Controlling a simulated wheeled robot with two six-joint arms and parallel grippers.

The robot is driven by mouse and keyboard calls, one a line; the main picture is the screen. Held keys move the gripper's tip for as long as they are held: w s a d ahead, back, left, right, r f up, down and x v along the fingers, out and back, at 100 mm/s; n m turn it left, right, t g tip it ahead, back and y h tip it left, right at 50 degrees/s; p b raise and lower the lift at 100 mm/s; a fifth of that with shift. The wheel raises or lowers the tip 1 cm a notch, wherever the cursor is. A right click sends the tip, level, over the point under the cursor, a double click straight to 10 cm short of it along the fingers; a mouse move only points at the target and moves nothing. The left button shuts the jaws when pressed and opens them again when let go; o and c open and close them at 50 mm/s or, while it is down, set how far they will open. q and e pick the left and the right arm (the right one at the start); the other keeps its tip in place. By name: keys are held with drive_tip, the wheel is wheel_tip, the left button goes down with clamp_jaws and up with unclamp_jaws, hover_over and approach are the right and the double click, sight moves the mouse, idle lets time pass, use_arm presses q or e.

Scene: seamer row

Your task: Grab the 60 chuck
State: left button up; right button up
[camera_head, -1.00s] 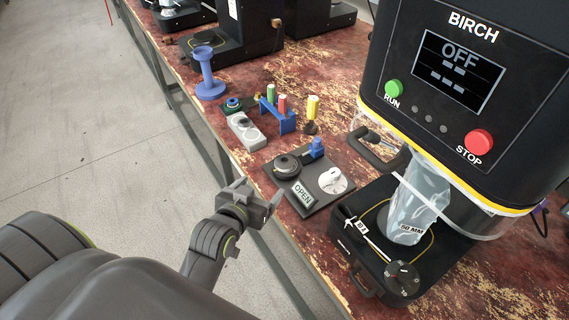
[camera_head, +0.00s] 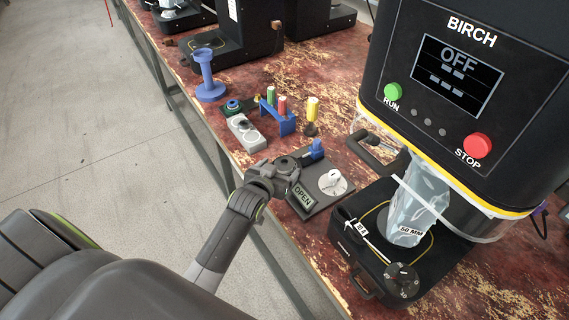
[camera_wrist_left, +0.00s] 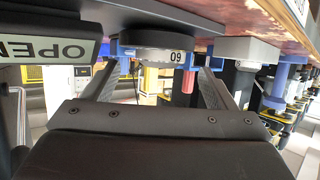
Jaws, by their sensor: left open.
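The 60 chuck is a dark round disc (camera_head: 285,162) on the grey plate with the OPEN sign (camera_head: 302,196), partly hidden by my left gripper (camera_head: 277,173). In the left wrist view, which is upside down, the chuck (camera_wrist_left: 150,55) shows its label 60. There my left gripper (camera_wrist_left: 157,70) is open, with one finger to each side of the chuck near the fingertips. I cannot tell whether the fingers touch it. My right gripper is not in view.
A white dial (camera_head: 332,182) and a blue block (camera_head: 316,149) are on the same plate. The BIRCH machine (camera_head: 460,100) stands to the right. A grey block (camera_head: 246,133), a blue rack (camera_head: 277,118) and a blue spool (camera_head: 208,77) stand farther back.

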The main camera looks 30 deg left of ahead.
sight(285, 164)
use_arm(q)
drive_tip(key=shift+x, duration=1.35)
drive_tip(key=c, duration=1.2)
